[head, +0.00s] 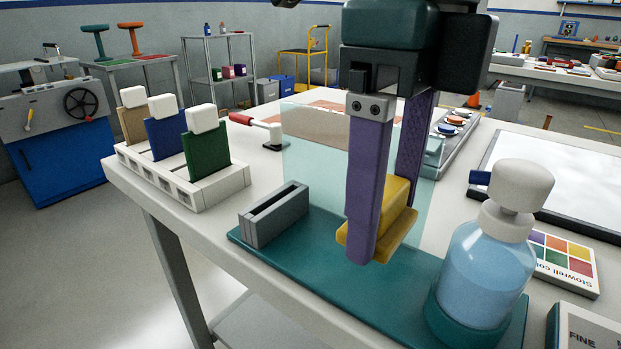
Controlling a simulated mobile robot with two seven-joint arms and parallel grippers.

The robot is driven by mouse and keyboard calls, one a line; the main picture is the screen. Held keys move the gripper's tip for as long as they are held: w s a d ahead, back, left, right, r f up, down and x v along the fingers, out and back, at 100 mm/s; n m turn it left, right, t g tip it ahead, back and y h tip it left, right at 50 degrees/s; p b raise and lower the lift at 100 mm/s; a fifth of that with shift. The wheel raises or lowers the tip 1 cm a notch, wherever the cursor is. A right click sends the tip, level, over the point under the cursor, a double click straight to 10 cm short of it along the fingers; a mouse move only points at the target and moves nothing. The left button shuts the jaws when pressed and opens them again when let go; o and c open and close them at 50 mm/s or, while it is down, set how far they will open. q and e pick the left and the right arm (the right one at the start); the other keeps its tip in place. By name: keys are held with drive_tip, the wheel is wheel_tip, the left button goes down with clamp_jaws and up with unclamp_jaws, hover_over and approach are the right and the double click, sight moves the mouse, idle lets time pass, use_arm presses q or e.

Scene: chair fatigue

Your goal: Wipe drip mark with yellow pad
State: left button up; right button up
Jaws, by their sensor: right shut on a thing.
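My right gripper (386,226) comes down from the top, its two purple fingers shut on the yellow pad (398,200). The pad is partly hidden by the near finger. It is held above the teal tray (300,272), in front of a clear, pale teal upright panel (315,165). I cannot tell whether the pad touches the panel. I cannot make out a drip mark; the gripper and pad cover part of the panel. My left gripper is not in view.
A grey slotted block (274,216) and a pale blue bottle with a white top (487,265) stand on the tray. A white rack (190,190) holds several coloured cards at left. A red-handled tool (255,124) lies behind. A colour-chart box (560,262) is at right.

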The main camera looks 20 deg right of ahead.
drive_tip(key=shift+r+p, duration=0.6)
drive_tip(key=shift+r, duration=0.7)
drive_tip(key=shift+r, duration=0.1)
